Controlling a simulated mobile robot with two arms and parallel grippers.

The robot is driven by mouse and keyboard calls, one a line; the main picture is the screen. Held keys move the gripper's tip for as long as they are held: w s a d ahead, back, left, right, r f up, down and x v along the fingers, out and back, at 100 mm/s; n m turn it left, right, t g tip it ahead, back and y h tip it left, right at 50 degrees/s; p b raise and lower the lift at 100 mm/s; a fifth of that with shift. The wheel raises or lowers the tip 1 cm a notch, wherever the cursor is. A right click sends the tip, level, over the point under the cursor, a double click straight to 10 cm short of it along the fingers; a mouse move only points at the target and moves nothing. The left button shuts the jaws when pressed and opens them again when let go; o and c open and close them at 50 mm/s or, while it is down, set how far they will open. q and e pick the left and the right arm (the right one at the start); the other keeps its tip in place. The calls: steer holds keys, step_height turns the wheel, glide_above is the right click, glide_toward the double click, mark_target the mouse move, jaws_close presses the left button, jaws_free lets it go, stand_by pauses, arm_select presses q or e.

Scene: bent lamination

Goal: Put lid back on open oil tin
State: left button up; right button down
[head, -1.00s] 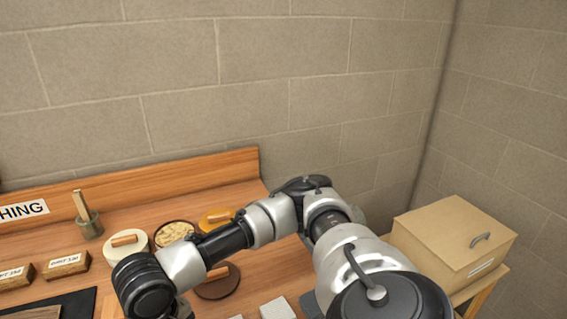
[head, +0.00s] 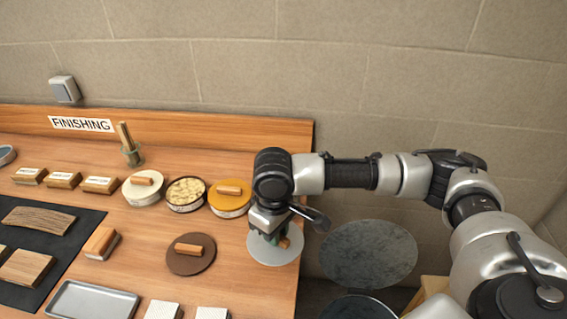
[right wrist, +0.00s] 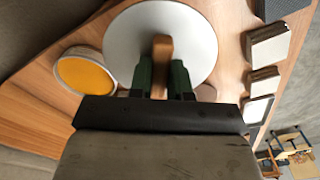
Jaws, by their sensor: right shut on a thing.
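A pale grey-white round lid (head: 262,252) with a wooden handle is at my right gripper (head: 272,236), near the table's right edge. In the right wrist view, my right gripper (right wrist: 160,80) is shut on the handle (right wrist: 161,50), with the lid (right wrist: 185,25) spread below the fingers. I cannot tell how high the lid is. A round tin (right wrist: 85,72) with an orange surface, a pale rim and no visible handle is beside the lid, toward the wall; it looks open. In the head view my arm seems to hide it. My left gripper is not in view.
Along the back stand a white-lidded tin (head: 143,196), an open tin of pale flakes (head: 186,192) and an orange-lidded tin (head: 232,203). A brown lid (head: 191,262) lies in front. A round grey surface (head: 368,252) is right of the table.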

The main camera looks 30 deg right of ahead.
steer(key=w+d+r+n+p, duration=0.1)
steer(key=w+d+n+p, duration=0.25)
steer(key=w+n, duration=0.5)
steer(key=w+d+r+n+p, duration=0.1)
steer(key=w+d+n+p, duration=0.2)
steer(key=w+d+n, duration=0.5)
steer(key=shift+n, duration=0.75)
steer(key=a+f+b, duration=0.1)
steer(key=f+b, duration=0.2)
steer(key=s+a+f+b, duration=0.1)
steer(key=f, duration=0.1)
steer(key=shift+a, duration=0.35)
steer(key=shift+f+b, duration=0.45)
steer(key=shift+f, duration=0.45)
steer(key=shift+r+p, duration=0.1)
steer(key=shift+p, duration=0.55)
steer(key=shift+f, duration=0.2)
steer(key=shift+p, duration=0.45)
stand_by(0.4)
